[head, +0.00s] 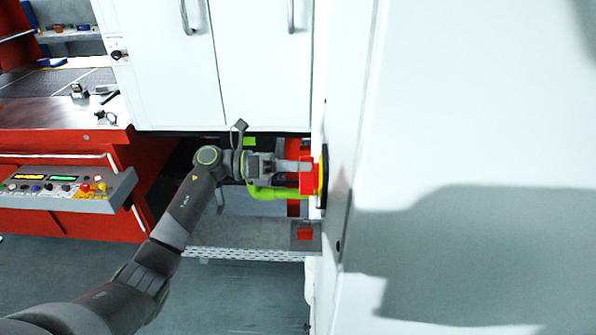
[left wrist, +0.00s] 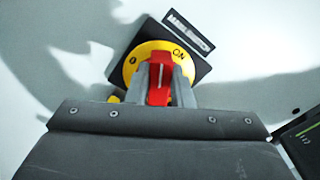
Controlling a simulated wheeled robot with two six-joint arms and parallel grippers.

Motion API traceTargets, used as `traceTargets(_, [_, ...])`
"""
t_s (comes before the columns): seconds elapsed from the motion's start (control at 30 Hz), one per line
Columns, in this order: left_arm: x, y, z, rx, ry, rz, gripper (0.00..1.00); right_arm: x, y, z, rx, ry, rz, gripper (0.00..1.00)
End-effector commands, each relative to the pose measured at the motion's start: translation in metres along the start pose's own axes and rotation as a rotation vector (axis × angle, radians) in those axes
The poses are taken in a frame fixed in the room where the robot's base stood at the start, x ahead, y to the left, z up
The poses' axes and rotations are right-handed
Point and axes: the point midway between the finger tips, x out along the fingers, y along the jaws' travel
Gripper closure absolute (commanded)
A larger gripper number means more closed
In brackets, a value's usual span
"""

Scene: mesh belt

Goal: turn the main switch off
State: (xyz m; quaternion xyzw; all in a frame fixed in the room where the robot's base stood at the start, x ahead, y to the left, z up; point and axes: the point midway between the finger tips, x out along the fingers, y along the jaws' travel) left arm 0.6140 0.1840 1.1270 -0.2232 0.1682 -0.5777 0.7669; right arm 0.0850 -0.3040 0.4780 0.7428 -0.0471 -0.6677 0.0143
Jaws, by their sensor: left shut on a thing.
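The main switch is a red handle (left wrist: 159,84) on a round yellow disc (left wrist: 130,70) with a black backing plate (left wrist: 197,66), on a pale cabinet wall. The disc carries a 0 mark on the left and ON at the upper right. The handle's white line points up in the left wrist view, between the two marks. My left gripper (left wrist: 160,82) is shut on the handle, one finger on each side. In the head view the left gripper (head: 303,172) reaches the switch side-on, and the yellow disc (head: 321,174) shows as a thin edge. The right gripper is not in view.
The pale cabinet wall (head: 450,120) fills the right side. White doors with handles (head: 215,60) stand behind the arm. A red bench with a button panel (head: 65,188) is at the left. A perforated metal shelf (head: 240,240) lies below the gripper. Open floor shows at lower left.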

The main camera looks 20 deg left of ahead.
Motion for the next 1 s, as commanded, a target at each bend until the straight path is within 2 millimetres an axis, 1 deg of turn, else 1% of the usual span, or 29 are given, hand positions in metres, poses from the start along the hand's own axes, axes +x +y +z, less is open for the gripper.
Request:
traceTargets(0.1, [0.0,0.003,0.0,-0.112,-0.001,0.001,1.0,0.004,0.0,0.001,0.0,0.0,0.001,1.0])
traceTargets(0.37, [0.0,0.007,0.0,-0.359,-0.001,0.001,1.0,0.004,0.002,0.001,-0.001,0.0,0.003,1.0])
traceTargets(0.7, [0.0,0.013,-0.003,-0.676,-0.001,0.0,1.0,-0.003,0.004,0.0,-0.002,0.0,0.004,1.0])
traceTargets(1.0, [0.0,0.016,-0.006,-0.89,-0.002,0.001,1.0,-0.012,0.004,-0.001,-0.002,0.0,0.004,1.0])
